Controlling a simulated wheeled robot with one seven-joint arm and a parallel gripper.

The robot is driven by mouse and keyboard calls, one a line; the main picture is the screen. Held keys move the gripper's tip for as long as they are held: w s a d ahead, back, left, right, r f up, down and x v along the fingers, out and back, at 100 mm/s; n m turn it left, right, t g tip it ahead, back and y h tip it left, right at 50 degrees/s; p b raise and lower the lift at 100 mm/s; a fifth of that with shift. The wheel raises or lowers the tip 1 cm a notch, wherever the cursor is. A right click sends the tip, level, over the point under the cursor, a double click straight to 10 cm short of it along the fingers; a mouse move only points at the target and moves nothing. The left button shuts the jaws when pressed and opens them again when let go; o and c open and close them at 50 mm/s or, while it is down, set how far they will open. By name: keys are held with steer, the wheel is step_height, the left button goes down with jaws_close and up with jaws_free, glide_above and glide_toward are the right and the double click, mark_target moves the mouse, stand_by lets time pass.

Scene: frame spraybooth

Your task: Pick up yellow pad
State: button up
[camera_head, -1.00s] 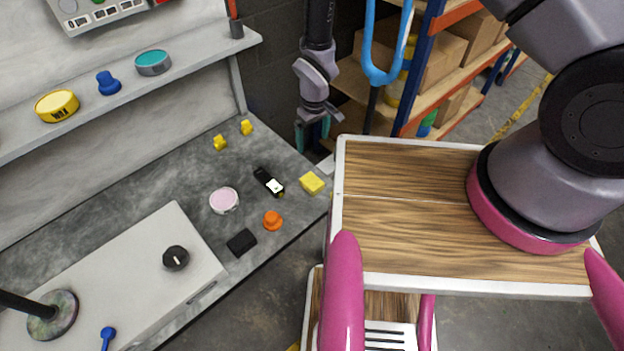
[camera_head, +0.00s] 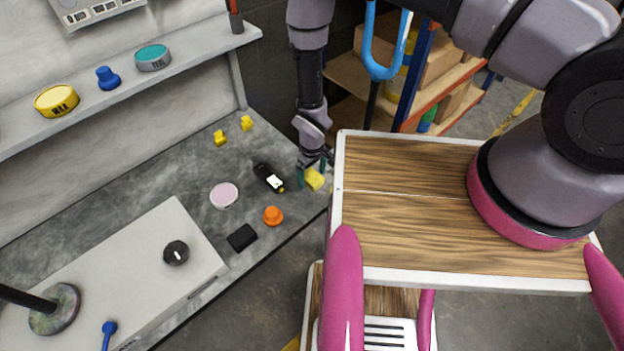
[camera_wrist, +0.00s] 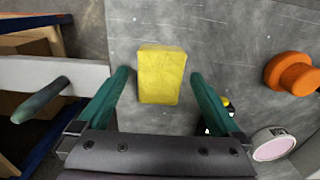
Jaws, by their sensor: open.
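The yellow pad (camera_head: 314,179) lies on the grey worktop near its right edge, close to the wooden-topped cart. In the wrist view the yellow pad (camera_wrist: 162,75) is a flat yellow block between and a little beyond my two green fingertips. My gripper (camera_head: 313,175) is down at the pad in the head view, with a finger showing to its left. In the wrist view my gripper (camera_wrist: 160,73) is open and empty, with clear gaps between the fingers and the pad's sides. The height of the fingertips above the worktop is hard to tell.
On the grey worktop (camera_head: 170,190) a black device (camera_head: 268,177) lies left of the pad. An orange knob (camera_head: 272,216), a pink-topped tin (camera_head: 224,195) and a black block (camera_head: 241,237) are nearby. Two small yellow pieces (camera_head: 220,138) sit farther back. The wooden-topped cart (camera_head: 400,230) stands right.

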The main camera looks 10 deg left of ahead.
mark_target(312, 176)
steer(key=shift+f, duration=0.55)
steer(key=c, duration=1.4)
steer(key=shift+r, duration=0.15)
step_height(312, 176, up, 10)
steer(key=shift+f, duration=0.1)
